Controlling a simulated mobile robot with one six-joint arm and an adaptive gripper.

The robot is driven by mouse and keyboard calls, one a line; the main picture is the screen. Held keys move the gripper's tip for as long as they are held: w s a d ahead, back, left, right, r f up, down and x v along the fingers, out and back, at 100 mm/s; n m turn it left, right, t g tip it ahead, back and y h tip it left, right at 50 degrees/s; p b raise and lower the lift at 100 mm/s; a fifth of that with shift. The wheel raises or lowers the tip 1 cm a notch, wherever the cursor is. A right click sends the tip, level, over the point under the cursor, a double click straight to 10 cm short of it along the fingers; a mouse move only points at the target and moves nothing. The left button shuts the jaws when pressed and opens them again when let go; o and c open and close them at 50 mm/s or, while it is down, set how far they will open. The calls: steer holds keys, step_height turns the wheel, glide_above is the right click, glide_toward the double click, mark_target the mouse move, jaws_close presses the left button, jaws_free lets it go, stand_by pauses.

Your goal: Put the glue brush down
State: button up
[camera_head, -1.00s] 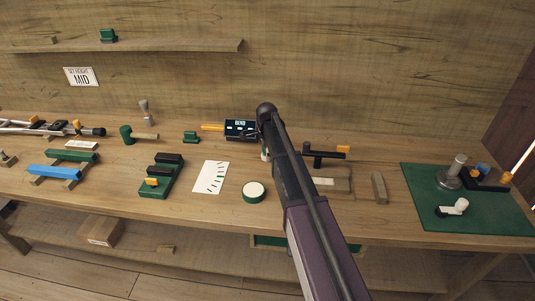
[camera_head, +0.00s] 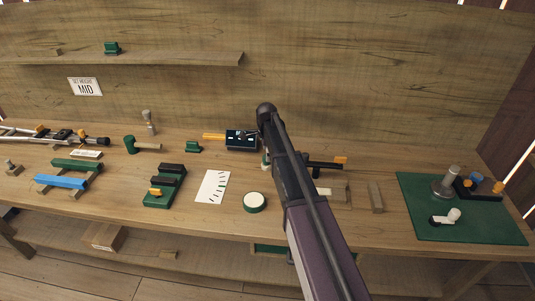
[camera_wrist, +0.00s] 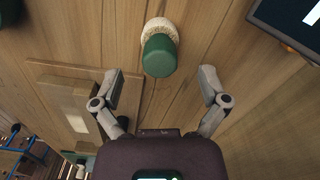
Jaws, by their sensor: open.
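A stubby green piece with a cream, bristly-looking end, which I take for the glue brush (camera_wrist: 159,55), is on the wooden bench top in the wrist view. It appears to stand on its cream end. My gripper (camera_wrist: 160,76) is open, with one finger on each side of the green end and visible gaps to both. Nothing is held between the fingers. In the head view my arm covers my gripper, and only a small bit of the brush (camera_head: 265,161) shows at the arm's left edge.
A dark display box (camera_head: 241,140) stands close behind. A wooden block (camera_wrist: 75,105) on a board lies left in the wrist view. A round green tin (camera_head: 254,202) and white card (camera_head: 212,186) lie in front. A green mat (camera_head: 420,215) with several parts is at right.

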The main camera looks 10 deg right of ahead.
steer(key=shift+r+p, duration=3.2)
steer(key=shift+r, duration=0.3)
steer(key=s+n, duration=1.8)
steer(key=s, duration=1.1)
steer(key=shift+n, duration=0.3)
steer(key=shift+d, duration=0.1)
steer(key=c, duration=0.5)
